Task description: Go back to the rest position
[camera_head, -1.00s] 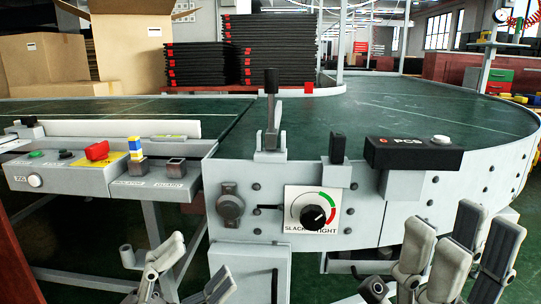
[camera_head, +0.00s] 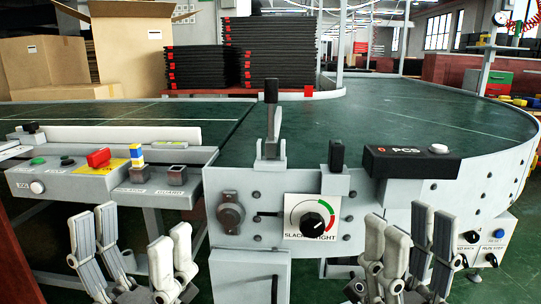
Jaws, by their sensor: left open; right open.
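My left gripper (camera_head: 132,258) is in the lower left of the head view, in front of the grey control panel (camera_head: 60,184). Its fingers point up and stand apart, with nothing between them. My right gripper (camera_head: 408,254) is in the lower right, in front of the conveyor's side wall and below the black PCS box (camera_head: 410,161). Its fingers also point up, spread and empty. Neither gripper visibly touches anything.
The curved green conveyor (camera_head: 390,110) has a grey lever (camera_head: 270,125) and a slack/tight dial (camera_head: 312,218) at its front. Black trays (camera_head: 205,66) and cardboard boxes (camera_head: 130,45) stand behind.

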